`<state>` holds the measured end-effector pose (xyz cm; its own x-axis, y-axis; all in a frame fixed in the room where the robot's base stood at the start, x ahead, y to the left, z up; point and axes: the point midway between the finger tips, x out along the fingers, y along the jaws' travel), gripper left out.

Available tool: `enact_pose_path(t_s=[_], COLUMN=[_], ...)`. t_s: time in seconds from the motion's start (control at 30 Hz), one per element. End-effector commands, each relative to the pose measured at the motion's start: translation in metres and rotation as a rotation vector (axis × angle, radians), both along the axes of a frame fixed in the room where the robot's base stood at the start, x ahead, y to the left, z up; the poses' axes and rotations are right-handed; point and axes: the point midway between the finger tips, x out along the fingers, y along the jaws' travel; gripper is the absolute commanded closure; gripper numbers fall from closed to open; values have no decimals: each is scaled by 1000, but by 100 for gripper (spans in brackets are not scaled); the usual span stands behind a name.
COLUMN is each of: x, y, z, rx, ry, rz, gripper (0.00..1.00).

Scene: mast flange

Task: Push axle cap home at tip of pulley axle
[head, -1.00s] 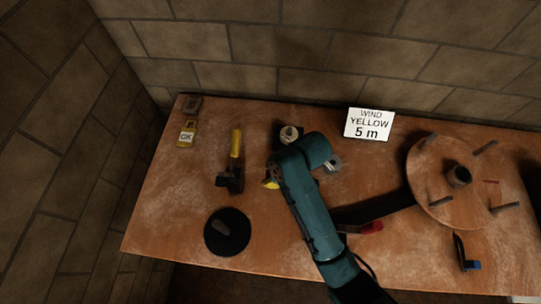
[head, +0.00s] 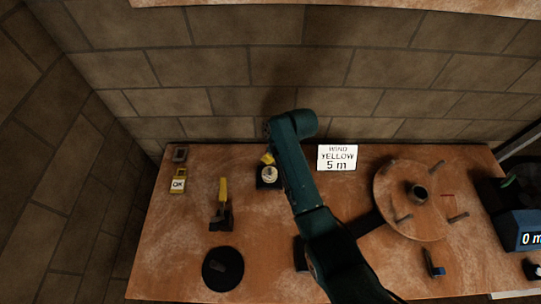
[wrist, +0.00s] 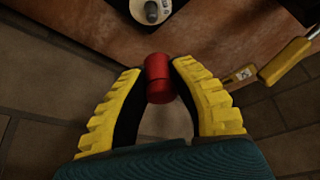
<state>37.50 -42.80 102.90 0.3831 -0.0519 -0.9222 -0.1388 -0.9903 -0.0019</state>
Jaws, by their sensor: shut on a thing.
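My gripper (wrist: 160,66) has yellow ribbed fingers and is shut on a short red cylinder, the axle cap (wrist: 158,88). The cap sticks out a little past the fingertips. A pale round pulley with a grey axle tip (wrist: 151,10) shows beyond the cap at the top of the wrist view, on a dark base, clear of the cap in the picture. In the head view the pulley (head: 269,173) stands on its black base left of my arm. A bit of yellow finger (head: 267,158) shows just above it; the cap is hidden there.
A yellow-handled tool (head: 222,200), a yellow OK tag (head: 178,182) and a black disc (head: 222,268) lie on the left of the wooden bench. A large wooden reel (head: 390,207) with pegs stands right. A white sign (head: 337,158) stands at the back.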

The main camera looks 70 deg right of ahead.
Motion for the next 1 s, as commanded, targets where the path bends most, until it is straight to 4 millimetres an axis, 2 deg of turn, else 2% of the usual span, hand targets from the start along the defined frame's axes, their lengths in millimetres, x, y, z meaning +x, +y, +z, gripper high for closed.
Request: enact_pose_path(t_s=[0.13, 0.63, 1.0], x=[-1, 0, 0], y=[0, 0, 0], z=[3, -52, -57], rx=[0, 0, 0], ry=[-1, -2, -2], rz=[-1, 0, 0], gripper=[100, 100, 100])
